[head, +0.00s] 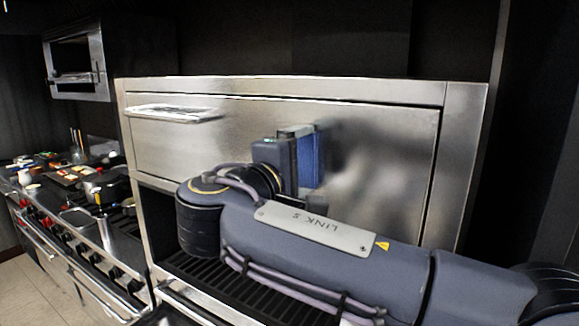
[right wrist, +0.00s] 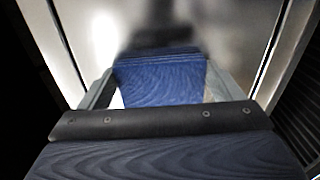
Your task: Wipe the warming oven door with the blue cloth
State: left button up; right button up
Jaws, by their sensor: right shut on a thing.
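The warming oven door (head: 370,150) is a wide brushed-steel panel with a bar handle at its upper left. My right gripper (head: 300,135) is in front of the middle of the door and shut on the blue cloth (head: 309,158). In the right wrist view the blue cloth (right wrist: 160,82) spans between the two fingers, close to the steel door (right wrist: 90,35). I cannot tell whether the cloth touches the door. My right arm covers the lower right of the door. My left gripper is not in view.
Below the door is an open bay with a dark slatted rack (head: 240,285). To the left stands a range (head: 85,245) with pots and food on top. A small steel oven (head: 77,65) hangs above it. Tiled floor (head: 25,285) shows at lower left.

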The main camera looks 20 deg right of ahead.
aim_at(332, 160)
jog(key=shift+s+d+b, duration=0.35)
jog(key=shift+s+d, duration=0.35)
jog(key=shift+s, duration=0.2)
jog(key=shift+s+d+b, duration=0.3)
jog(key=shift+s+d, duration=0.35)
jog(key=shift+s, duration=0.2)
jog(key=shift+d, duration=0.1)
jog(key=shift+w+a+r, duration=0.1)
jog(key=shift+w+a, duration=0.15)
jog(key=shift+w+a+p, duration=0.8)
jog(key=shift+w+a, duration=0.25)
jog(key=shift+w, duration=0.25)
jog(key=shift+w+a+p, duration=0.35)
jog(key=shift+w, duration=0.1)
jog(key=w+a+p, duration=0.3)
jog(key=w+a, duration=0.1)
jog(key=w, duration=0.1)
